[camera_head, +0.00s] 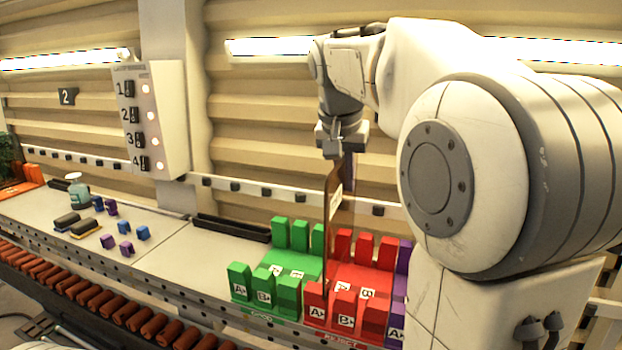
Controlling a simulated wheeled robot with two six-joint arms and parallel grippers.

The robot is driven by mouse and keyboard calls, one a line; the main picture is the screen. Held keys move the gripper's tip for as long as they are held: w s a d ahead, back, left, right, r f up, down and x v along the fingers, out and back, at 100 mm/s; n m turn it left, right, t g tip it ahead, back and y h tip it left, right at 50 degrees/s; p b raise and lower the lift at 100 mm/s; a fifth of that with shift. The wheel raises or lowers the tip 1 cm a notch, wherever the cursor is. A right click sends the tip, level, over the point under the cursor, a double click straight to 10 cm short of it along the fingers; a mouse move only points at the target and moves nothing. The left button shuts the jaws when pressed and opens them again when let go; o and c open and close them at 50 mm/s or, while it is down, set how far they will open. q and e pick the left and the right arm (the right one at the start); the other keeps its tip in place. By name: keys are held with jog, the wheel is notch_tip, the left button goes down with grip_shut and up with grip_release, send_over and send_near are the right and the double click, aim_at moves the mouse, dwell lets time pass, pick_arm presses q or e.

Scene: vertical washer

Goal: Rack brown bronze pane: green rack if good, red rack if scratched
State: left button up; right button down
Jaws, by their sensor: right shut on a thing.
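My right gripper (341,143) is shut on the top edge of the brown bronze pane (333,220). The pane hangs upright and shows nearly edge-on, with a small white label on it. Its lower part is at the border between the green rack (293,262) and the red rack (360,278); I cannot tell whether it touches either. Both racks have upright posts in front and back rows, with lettered tags. I cannot make out any scratch on the pane. My left gripper is not in view.
A purple rack (398,312) stands right of the red one, partly behind my arm. Small blue and purple blocks (126,248), dark pads (84,228) and a bottle (77,190) lie left. A roller conveyor (110,308) runs in front. The middle bench (190,255) is clear.

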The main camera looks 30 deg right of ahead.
aim_at(347, 217)
jog(key=w+d, duration=0.2)
jog(key=w+d+p, duration=0.1)
jog(key=shift+d+f, duration=0.2)
jog(key=shift+f, duration=0.1)
jog(key=shift+s+a, duration=0.2)
jog(key=shift+s, duration=0.05)
dwell(0.5)
jog(key=shift+f+b, duration=0.35)
jog(key=shift+b, duration=0.05)
dwell(0.4)
jog(key=shift+f+b, duration=3.15)
jog(key=shift+f, duration=0.7)
jog(key=shift+f+b, duration=0.6)
jog(key=shift+f, duration=0.2)
jog(key=c, duration=1)
grip_release()
jog(key=shift+o, duration=0.4)
